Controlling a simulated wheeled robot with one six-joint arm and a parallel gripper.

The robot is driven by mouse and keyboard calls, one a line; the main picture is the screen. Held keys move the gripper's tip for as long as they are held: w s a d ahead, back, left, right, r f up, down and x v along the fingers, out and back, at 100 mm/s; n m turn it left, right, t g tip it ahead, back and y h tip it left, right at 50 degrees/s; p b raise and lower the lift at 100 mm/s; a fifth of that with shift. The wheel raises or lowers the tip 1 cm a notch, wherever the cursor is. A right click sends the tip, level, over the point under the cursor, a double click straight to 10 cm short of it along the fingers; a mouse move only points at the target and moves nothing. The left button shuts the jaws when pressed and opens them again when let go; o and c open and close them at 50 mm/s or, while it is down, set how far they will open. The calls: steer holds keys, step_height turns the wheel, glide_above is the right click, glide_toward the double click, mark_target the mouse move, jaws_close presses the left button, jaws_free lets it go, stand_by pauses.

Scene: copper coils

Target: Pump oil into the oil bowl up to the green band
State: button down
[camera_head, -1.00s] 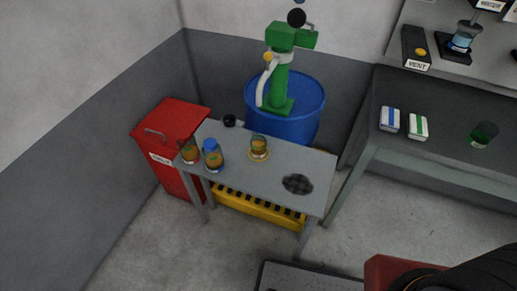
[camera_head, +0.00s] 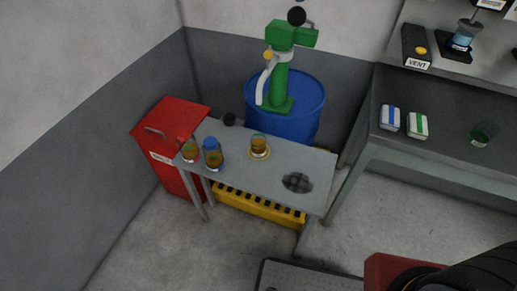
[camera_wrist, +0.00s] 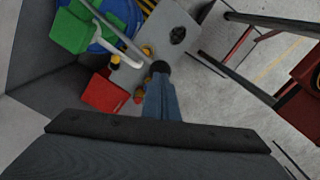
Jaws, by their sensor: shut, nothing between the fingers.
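A green pump (camera_head: 279,80) with a pale curved lever or pipe stands on a blue drum (camera_head: 303,125) behind the grey table (camera_head: 240,177). A small glass vessel (camera_head: 259,144) with amber content sits on a yellow ring on the table; it may be the oil bowl. I cannot make out a green band on it. In the wrist view, the green pump (camera_wrist: 73,30) and blue drum (camera_wrist: 115,14) are at upper left. My gripper (camera_wrist: 160,78) is shut and empty, apart from the pump in that view. It does not show in the head view.
Jars with amber content (camera_head: 190,152), one blue-topped (camera_head: 212,154), stand on the table's left. A dark round patch (camera_head: 298,183) is at right. A red bin (camera_head: 170,127) stands left; a bench (camera_head: 445,153) with white boxes and a dark green cup (camera_head: 484,134) stands right.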

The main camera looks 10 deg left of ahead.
steer(key=shift+f, duration=0.1)
stand_by(0.3)
steer(key=shift+f+b, duration=0.4)
steer(key=shift+f, duration=1.1)
step_height(320, 180, down, 8)
steer(key=s+b, duration=0.2)
steer(key=b, duration=0.1)
steer(key=shift+a, duration=0.15)
step_height(320, 180, down, 6)
steer(key=b, duration=0.2)
steer(key=shift+b, duration=0.35)
stand_by(0.4)
steer(key=r+p, duration=0.5)
steer(key=r, duration=0.1)
steer(key=w+r+p, duration=0.1)
steer(key=r+p, duration=0.4)
steer(key=r, duration=0.1)
steer(key=w+r+p, duration=0.1)
steer(key=r+p, duration=0.4)
steer(key=r, duration=0.1)
steer(key=shift+r, duration=0.2)
stand_by(0.7)
